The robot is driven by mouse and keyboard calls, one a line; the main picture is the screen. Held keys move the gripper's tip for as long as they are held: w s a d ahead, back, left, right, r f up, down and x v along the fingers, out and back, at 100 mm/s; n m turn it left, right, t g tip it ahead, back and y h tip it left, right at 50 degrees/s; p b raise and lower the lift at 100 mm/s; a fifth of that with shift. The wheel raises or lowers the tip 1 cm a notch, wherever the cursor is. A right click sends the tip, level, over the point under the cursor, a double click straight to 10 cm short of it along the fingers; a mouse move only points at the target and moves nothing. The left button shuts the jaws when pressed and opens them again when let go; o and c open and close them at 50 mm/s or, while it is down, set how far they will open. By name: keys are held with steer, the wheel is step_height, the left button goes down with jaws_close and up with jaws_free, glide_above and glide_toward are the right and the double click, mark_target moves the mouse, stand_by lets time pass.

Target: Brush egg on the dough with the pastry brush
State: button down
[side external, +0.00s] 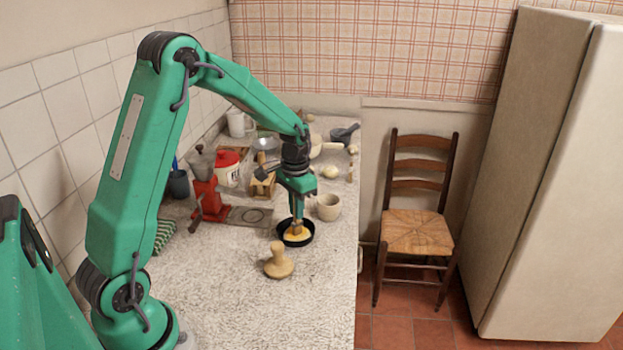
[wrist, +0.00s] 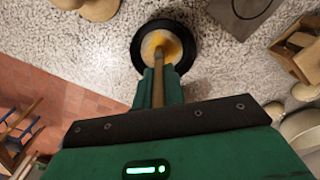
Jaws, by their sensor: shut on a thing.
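My gripper (side external: 297,214) points straight down over a small black round dish (side external: 281,239). It is shut on the pastry brush, whose wooden handle (wrist: 158,82) shows between the green fingers in the wrist view. The brush's lower end is down inside the dish, at the yellow egg (side external: 298,237). In the wrist view the dish (wrist: 137,48) holds a pale round patch with yellow-orange at its side; I cannot tell whether the pale part is bristles or dough. A pale ball that may be dough (side external: 330,172) lies farther back on the counter.
A red grinder (side external: 210,200), a wooden box (side external: 262,186) and several jars crowd the left and back. The front counter (side external: 250,315) is clear.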

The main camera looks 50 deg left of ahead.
steer(key=shift+a, duration=0.8)
steer(key=shift+d, duration=0.25)
steer(key=shift+d, duration=1.15)
steer(key=shift+a, duration=0.25)
steer(key=shift+a, duration=1.15)
steer(key=shift+d, duration=0.15)
